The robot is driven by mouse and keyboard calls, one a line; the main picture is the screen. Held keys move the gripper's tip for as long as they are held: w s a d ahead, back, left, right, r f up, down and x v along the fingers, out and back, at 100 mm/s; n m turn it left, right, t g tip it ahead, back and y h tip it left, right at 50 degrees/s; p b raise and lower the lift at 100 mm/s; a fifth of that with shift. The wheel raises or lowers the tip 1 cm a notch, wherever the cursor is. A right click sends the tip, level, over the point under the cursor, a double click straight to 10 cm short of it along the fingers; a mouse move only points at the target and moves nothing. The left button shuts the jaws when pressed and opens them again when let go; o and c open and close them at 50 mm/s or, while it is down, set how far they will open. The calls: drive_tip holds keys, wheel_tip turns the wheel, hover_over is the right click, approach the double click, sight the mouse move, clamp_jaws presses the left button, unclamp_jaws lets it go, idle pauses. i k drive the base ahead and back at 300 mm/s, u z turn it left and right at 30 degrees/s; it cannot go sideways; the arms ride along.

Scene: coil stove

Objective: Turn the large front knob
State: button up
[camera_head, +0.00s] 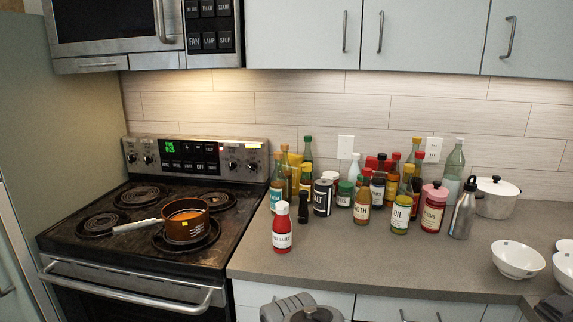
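The coil stove (110,262) stands at the left, with its upright control panel (190,142) at the back. Two dark knobs are at the panel's left end, an outer one (131,157) and an inner one (148,159). Two more are at its right end, an inner one (232,165) and an outer one (251,167). Their labels are too small to read, so I cannot tell which is the large front knob. A grey part of my arm shows at the bottom edge, but my gripper's fingers are not in view.
A brown pot (185,231) sits on the front right coil, its handle pointing left. Several bottles and jars crowd the counter (370,250) right of the stove; a red sauce bottle (281,231) stands near the front. A microwave (120,28) hangs above the stove.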

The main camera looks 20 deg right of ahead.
sight(252, 166)
drive_tip(key=z, duration=0.2)
drive_tip(key=i, duration=0.75)
drive_tip(key=u, duration=0.8)
drive_tip(key=i, duration=0.45)
drive_tip(key=u, duration=0.55)
